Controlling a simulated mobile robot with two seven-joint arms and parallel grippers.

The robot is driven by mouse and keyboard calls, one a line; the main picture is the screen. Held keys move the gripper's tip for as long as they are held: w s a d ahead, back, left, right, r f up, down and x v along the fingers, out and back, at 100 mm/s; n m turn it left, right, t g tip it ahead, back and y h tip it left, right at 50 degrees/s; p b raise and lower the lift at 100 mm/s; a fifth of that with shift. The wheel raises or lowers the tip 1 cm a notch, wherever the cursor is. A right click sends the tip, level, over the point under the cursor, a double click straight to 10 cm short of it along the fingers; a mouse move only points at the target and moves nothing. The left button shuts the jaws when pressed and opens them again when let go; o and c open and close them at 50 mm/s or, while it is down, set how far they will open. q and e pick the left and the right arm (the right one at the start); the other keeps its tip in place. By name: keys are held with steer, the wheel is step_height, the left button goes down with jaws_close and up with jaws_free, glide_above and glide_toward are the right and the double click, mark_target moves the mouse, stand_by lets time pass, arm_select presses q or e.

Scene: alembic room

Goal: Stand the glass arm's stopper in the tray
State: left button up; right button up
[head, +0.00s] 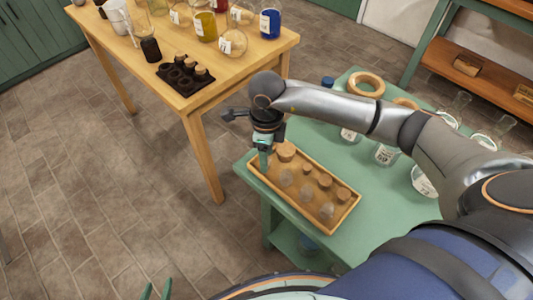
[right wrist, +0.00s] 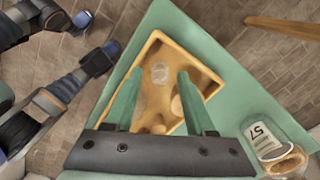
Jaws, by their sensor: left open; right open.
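The wooden tray (head: 338,222) lies on the green table and holds several cork and glass stoppers; it also shows in the right wrist view (right wrist: 207,91). A larger cork (head: 286,151) is at its far left end. My right gripper (head: 265,160) points down over that end, open; I cannot tell its height above the tray. In the right wrist view its green fingers (right wrist: 159,74) are apart, with a clear round stopper (right wrist: 160,73) seen between the tips. I cannot tell which stopper is the glass arm's. My left gripper (head: 157,289) is open and empty at the bottom edge.
The green table (head: 385,186) also carries a cork ring (head: 366,84) and several labelled glass flasks (head: 386,154) behind my right arm. A wooden table (head: 245,60) at the back left holds bottles and a dark rack (head: 184,85). Floor between is clear.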

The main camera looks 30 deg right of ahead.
step_height(320, 180, up, 12)
steer(key=shift+r, duration=0.15)
stand_by(0.3)
